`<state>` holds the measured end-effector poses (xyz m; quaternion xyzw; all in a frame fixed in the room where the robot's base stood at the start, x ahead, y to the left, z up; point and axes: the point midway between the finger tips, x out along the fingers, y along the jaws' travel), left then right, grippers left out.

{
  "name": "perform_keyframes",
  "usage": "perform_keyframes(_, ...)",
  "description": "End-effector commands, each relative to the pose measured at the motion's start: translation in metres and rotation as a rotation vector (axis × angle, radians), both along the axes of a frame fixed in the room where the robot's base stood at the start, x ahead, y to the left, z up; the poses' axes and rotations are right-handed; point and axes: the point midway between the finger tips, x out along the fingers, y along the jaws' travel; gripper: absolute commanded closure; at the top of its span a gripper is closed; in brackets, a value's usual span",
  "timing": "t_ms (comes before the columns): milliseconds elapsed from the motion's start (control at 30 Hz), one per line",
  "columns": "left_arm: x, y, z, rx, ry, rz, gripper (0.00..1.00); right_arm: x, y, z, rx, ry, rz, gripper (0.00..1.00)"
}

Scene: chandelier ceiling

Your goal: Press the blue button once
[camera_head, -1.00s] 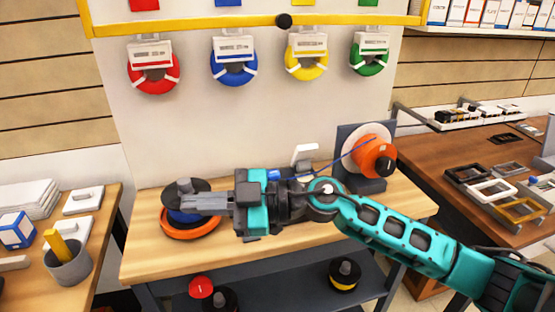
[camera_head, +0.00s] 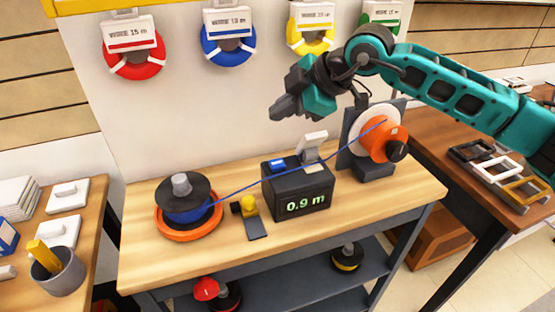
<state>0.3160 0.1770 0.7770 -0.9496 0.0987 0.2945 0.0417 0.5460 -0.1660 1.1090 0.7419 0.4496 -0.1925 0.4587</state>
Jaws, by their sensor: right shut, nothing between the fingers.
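The blue button (camera_head: 277,164) sits on the top left of a dark box (camera_head: 298,190) whose green display reads 0.9 m. The box stands on the wooden table, and a light grey part (camera_head: 313,142) rises at its back. A blue wire (camera_head: 244,187) runs from the spool (camera_head: 187,209) at the left, over the box, to the orange and white reel (camera_head: 380,140) at the right. My right gripper (camera_head: 278,112) is shut and empty, raised above and behind the box, clear of the button. My left gripper is out of view.
A small yellow and black tool (camera_head: 249,213) lies between spool and box. Red, blue and yellow wire coils hang on the wall panel behind. The table front (camera_head: 340,212) is clear. A side table at left holds a grey cup (camera_head: 58,274).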

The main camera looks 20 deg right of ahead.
Motion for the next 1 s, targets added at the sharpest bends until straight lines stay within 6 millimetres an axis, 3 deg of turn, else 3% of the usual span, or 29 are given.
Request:
perform_keyframes(267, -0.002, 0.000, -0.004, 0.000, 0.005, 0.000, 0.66, 0.000, 0.001, -0.006, 0.001, 0.001, 0.002, 1.00)
perform_keyframes(433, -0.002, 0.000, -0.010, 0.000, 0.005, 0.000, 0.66, -0.001, 0.000, -0.025, 0.001, 0.002, 0.003, 1.00)
perform_keyframes(800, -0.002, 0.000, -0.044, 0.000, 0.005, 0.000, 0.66, -0.001, 0.001, -0.078, 0.003, 0.001, 0.003, 1.00)
perform_keyframes(1000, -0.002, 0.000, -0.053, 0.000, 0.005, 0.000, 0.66, 0.000, 0.001, -0.088, 0.003, 0.000, 0.003, 1.00)
